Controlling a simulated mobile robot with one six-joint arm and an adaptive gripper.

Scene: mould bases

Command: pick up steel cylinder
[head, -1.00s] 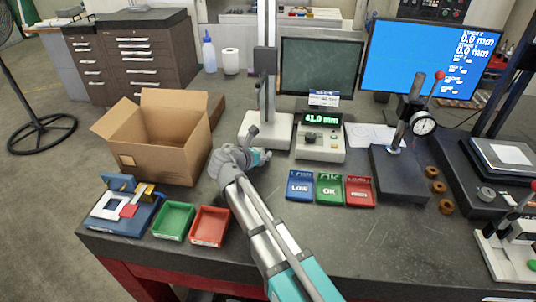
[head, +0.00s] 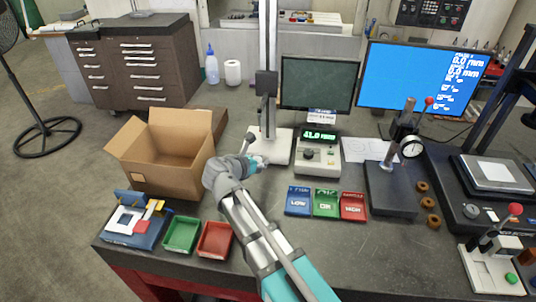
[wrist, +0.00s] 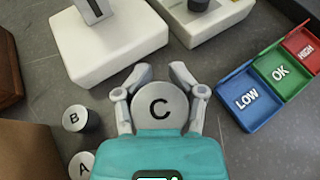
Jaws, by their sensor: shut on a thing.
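A round steel cylinder marked C (wrist: 160,108) sits between the fingers of my gripper (wrist: 160,72) in the wrist view. The fingers are closed around its sides. Two more steel cylinders, marked B (wrist: 80,120) and A (wrist: 82,165), stand to the left of my gripper, apart from it. In the head view my gripper (head: 254,162) is by the front of the white gauge stand base, and my arm hides the cylinders there. I cannot tell whether the held cylinder touches the table.
The white gauge stand base (wrist: 108,45) is just beyond my gripper. An open cardboard box (head: 165,165) stands to the left. A display unit (head: 318,157) and LOW (head: 298,203), OK (head: 325,204) and HIGH (head: 352,207) trays are to the right. Green (head: 181,236) and red (head: 214,240) bins lie in front.

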